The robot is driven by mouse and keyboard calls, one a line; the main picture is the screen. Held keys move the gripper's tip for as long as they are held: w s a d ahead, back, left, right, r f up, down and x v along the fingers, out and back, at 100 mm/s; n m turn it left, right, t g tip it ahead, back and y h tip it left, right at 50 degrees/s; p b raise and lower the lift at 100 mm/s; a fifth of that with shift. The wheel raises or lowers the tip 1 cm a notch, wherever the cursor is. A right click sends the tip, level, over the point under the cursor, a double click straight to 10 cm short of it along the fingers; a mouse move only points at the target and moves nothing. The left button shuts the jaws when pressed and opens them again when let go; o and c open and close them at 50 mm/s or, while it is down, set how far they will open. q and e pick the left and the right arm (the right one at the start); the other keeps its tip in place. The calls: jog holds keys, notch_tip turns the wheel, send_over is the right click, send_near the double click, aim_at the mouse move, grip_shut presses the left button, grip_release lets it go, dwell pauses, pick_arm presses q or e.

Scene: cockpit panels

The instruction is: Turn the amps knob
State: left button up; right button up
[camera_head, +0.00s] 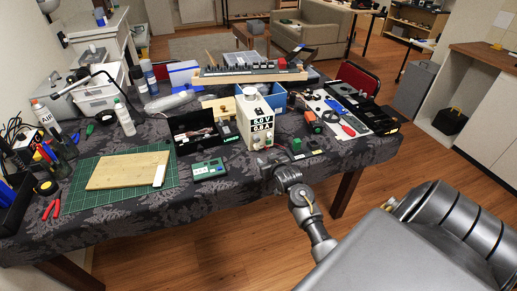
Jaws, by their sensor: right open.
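A white power supply box (254,112) stands on the table, its front showing "5.0V" above "0.8A". A separate amps knob is too small to make out in this view. My right gripper (270,161) comes in from the lower right and is at the table's front edge, just below the front of the box. It is open, and I see nothing held in it. Whether its fingertips touch the box cannot be told. My left gripper is out of view.
A green device (208,169) lies left of my right gripper. A black open case (194,130) sits behind it. A green cutting mat (88,192) with a wooden board (128,170) is at the left. Tools and small parts crowd the right side.

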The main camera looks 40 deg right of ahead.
aim_at(257, 148)
jog(key=shift+w+d+r, duration=0.2)
jog(key=shift+r, duration=0.2)
jog(key=x, duration=1)
jog(key=shift+w+d+f, duration=0.1)
jog(key=shift+w, duration=0.25)
grip_shut()
jog(key=shift+a+n+h, duration=0.25)
jog(key=shift+n+h, duration=1.05)
jog(key=shift+n, duration=0.6)
jog(key=shift+g, duration=0.3)
